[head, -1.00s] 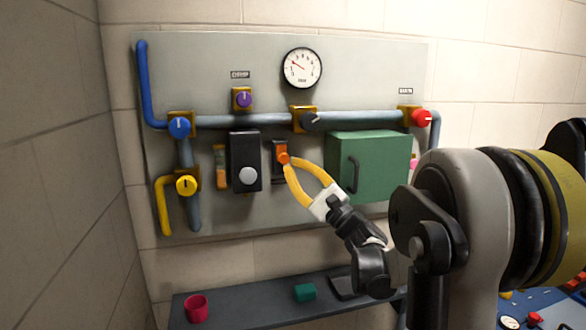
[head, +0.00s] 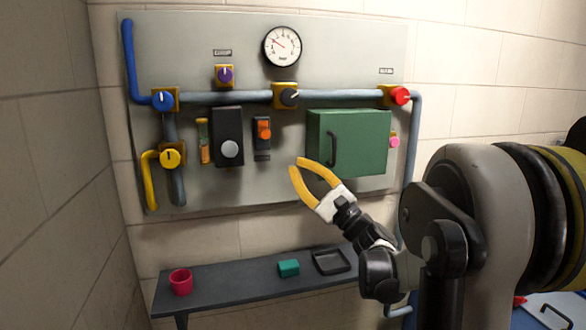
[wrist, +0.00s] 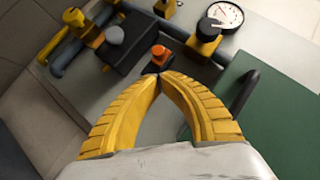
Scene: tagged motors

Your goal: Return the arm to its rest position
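My gripper (head: 294,165) has yellow curved fingers and stands in front of the wall panel, below and right of the orange switch (head: 264,130). In the wrist view its fingertips (wrist: 159,76) meet with nothing seen between them, so it looks shut and empty. The orange switch also shows in the wrist view (wrist: 160,52), just beyond the fingertips and apart from them in the head view. My arm is stretched out from the right side of the head view.
The panel (head: 230,190) bears a green box (head: 360,140) close to my gripper's right, a black box (head: 227,130), pipes, coloured knobs and a gauge (head: 282,46). Below, a dark shelf (head: 225,277) holds a red cup (head: 181,281), a teal block (head: 289,268) and a black tray (head: 331,262).

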